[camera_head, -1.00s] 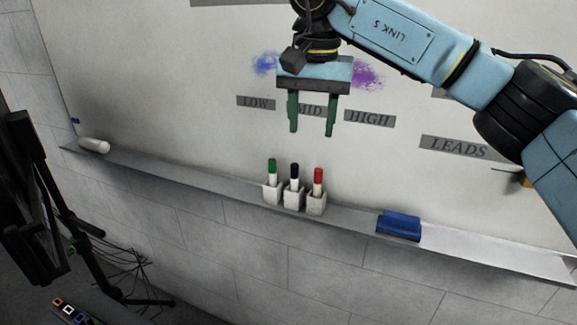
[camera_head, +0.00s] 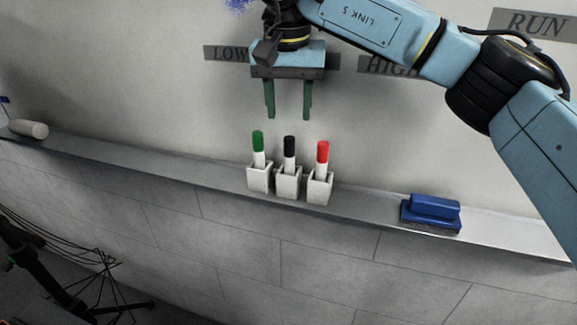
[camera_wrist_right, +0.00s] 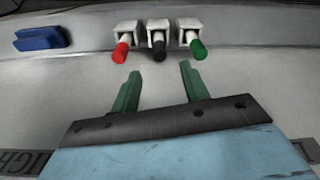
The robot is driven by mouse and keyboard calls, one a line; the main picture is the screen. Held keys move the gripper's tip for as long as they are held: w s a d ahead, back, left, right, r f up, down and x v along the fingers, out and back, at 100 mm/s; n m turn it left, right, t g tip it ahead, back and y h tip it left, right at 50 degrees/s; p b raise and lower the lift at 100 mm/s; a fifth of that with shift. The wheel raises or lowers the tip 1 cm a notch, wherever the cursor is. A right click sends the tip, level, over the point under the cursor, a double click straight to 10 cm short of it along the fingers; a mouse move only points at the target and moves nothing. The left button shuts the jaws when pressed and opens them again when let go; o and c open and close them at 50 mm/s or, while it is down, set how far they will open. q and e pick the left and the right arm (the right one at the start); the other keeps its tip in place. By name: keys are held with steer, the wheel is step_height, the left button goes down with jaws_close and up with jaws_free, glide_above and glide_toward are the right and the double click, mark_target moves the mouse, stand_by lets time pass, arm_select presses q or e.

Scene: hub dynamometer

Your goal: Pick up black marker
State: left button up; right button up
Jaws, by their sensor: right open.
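The black marker (camera_head: 290,152) stands upright, black cap up, in the middle one of a row of white holders (camera_head: 288,184) on the whiteboard ledge. A green marker (camera_head: 258,147) stands to its left and a red marker (camera_head: 322,157) to its right. My right gripper (camera_head: 289,112) is open and empty, fingers pointing down, above the black marker and apart from it. In the right wrist view the black marker (camera_wrist_right: 158,50) shows ahead of and between the open fingers (camera_wrist_right: 160,80). My left gripper is not in view.
A blue eraser (camera_head: 431,213) lies on the ledge (camera_head: 365,206) to the right. A white cylinder (camera_head: 28,128) lies at the ledge's left end. Cables and a dark stand (camera_head: 50,275) are at lower left. The ledge between cylinder and holders is clear.

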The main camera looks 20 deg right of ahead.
mark_target(289, 137)
steer(key=f, duration=0.4)
steer(key=shift+w+d, duration=0.1)
steer(key=shift+w, duration=0.2)
steer(key=shift+w+d+f, duration=0.1)
steer(key=shift+w+f, duration=0.05)
steer(key=shift+f, duration=2.6)
jaws_close()
